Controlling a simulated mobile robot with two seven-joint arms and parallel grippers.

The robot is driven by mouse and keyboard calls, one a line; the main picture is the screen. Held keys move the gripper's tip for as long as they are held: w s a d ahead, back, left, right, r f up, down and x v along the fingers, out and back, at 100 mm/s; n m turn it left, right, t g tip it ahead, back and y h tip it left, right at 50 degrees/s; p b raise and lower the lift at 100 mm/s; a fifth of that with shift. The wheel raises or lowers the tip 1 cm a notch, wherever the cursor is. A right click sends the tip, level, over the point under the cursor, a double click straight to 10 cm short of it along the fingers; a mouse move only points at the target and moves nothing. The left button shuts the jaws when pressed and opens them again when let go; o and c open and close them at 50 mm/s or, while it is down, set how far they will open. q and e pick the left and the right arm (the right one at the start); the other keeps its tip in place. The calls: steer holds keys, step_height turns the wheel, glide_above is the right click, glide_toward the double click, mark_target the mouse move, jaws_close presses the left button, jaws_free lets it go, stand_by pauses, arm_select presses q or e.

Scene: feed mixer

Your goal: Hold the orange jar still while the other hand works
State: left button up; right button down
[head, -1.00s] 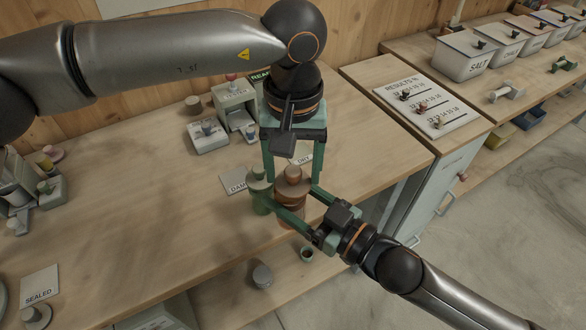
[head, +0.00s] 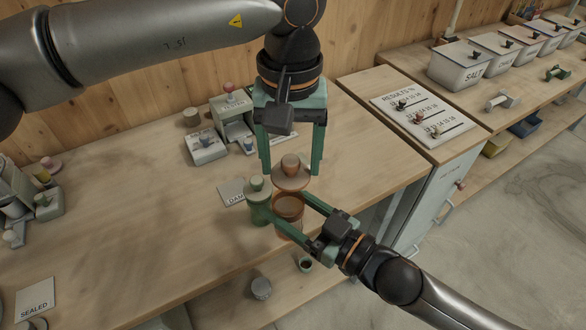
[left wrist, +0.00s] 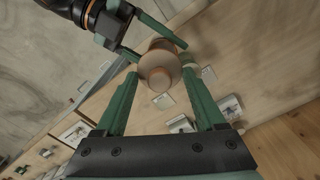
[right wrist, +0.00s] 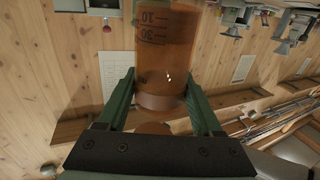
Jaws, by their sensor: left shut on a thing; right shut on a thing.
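The orange jar (head: 288,208) stands near the front edge of the bench with its mouth uncovered. My right gripper (head: 290,212) is shut around its sides. In the right wrist view, the orange see-through jar (right wrist: 166,45) with printed marks appears upside down between the fingers. My left gripper (head: 291,172) is shut on the jar's round lid (head: 291,179), which has an orange-brown knob, and holds it just above the open jar. The lid also shows between the fingers in the left wrist view (left wrist: 158,68), hiding most of the jar.
A green jar (head: 258,207) with its lid on stands close left of the orange jar. A grey cup (head: 261,288) and a small dark-filled cup (head: 305,263) are below the front edge. Small devices (head: 206,147) stand behind. The left bench (head: 130,210) has free room.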

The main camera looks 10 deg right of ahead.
mark_target(290, 173)
arm_select(q)
steer(key=shift+f, duration=0.25)
steer(key=shift+f+b, duration=0.2)
steer(key=shift+b, duration=0.2)
arm_select(e)
steer(key=w+d+r+m+t+h, duration=0.35)
steer(key=w+d+m+h, duration=0.35)
steer(key=w+d+h, duration=0.45)
arm_select(q)
steer(key=shift+f+b, duration=1.05)
arm_select(e)
steer(key=shift+t+y, duration=0.45)
steer(key=shift+w+a+f, duration=0.15)
steer(key=shift+w+f, duration=0.2)
steer(key=shift+f, duration=1.45)
steer(key=shift+w+a+f, duration=0.1)
steer(key=shift+w+f, duration=0.25)
steer(key=shift+f, duration=1.4)
steer(key=shift+w+a+f, duration=0.15)
steer(key=shift+w+f, duration=0.2)
steer(key=shift+f, duration=1.45)
arm_select(q)
steer(key=shift+f, duration=0.2)
arm_select(e)
steer(key=shift+f, duration=0.2)
arm_select(q)
steer(key=shift+r, duration=0.1)
arm_select(e)
steer(key=shift+c, duration=0.2)
jaws_free()
